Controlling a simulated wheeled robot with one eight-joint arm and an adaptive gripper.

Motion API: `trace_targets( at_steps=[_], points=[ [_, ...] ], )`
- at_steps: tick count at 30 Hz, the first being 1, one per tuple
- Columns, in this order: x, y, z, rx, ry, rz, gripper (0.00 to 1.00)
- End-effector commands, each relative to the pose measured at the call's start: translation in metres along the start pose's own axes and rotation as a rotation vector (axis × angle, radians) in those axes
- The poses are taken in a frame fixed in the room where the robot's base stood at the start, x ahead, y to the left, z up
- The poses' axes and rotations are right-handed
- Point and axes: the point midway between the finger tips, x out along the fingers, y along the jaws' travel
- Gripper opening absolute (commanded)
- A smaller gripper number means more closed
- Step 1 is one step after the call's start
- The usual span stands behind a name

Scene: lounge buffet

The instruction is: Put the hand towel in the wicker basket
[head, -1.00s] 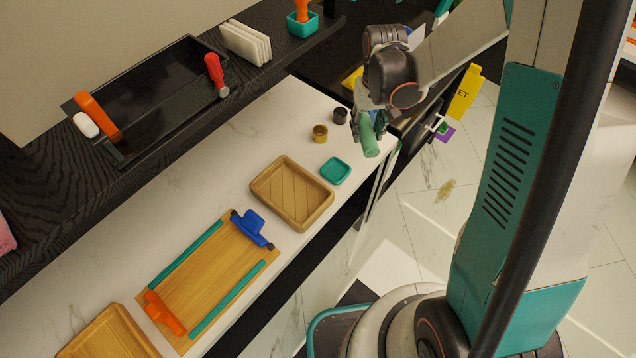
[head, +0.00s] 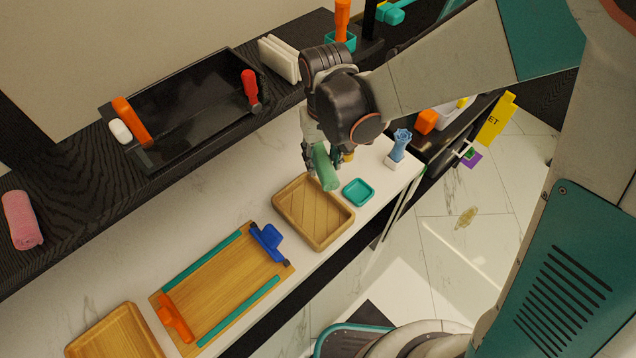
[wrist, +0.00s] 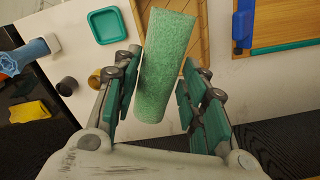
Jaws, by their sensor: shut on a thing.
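A green rolled towel (head: 325,168) is held in my gripper (head: 322,160), above the white counter beside the far end of a tan tray-like basket (head: 283,217). In the wrist view the green roll (wrist: 165,70) stands between the two fingers of my gripper (wrist: 160,72), with the tan basket (wrist: 218,25) partly hidden behind it. That basket is shallow and looks empty. A second tan basket (head: 115,335) is cut off at the lower left. I cannot tell which one is wicker. A pink rolled towel (head: 22,220) lies on the dark shelf.
A teal dish (head: 358,192) sits right of the near basket. A wooden board (head: 225,290) with blue and orange clips lies between the baskets. A black tray (head: 190,110) is on the raised shelf. A blue brush-like item (head: 400,147) stands at the counter's far end.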

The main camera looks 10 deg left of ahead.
Motion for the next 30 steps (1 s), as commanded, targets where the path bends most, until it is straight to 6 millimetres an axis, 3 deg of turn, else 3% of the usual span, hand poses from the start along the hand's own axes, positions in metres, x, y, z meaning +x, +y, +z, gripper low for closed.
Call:
trace_targets(
  at_steps=[3, 7, 24, 30],
  points=[
    [-0.013, -0.023, 0.008, -0.041, 0.000, 0.000, 0.15],
    [-0.006, -0.031, 0.010, -0.054, -0.001, 0.000, 0.15],
    [0.117, -0.029, 0.009, -0.051, 0.000, 0.000, 0.15],
    [0.141, -0.029, 0.009, -0.051, 0.000, 0.000, 0.15]
  ],
)
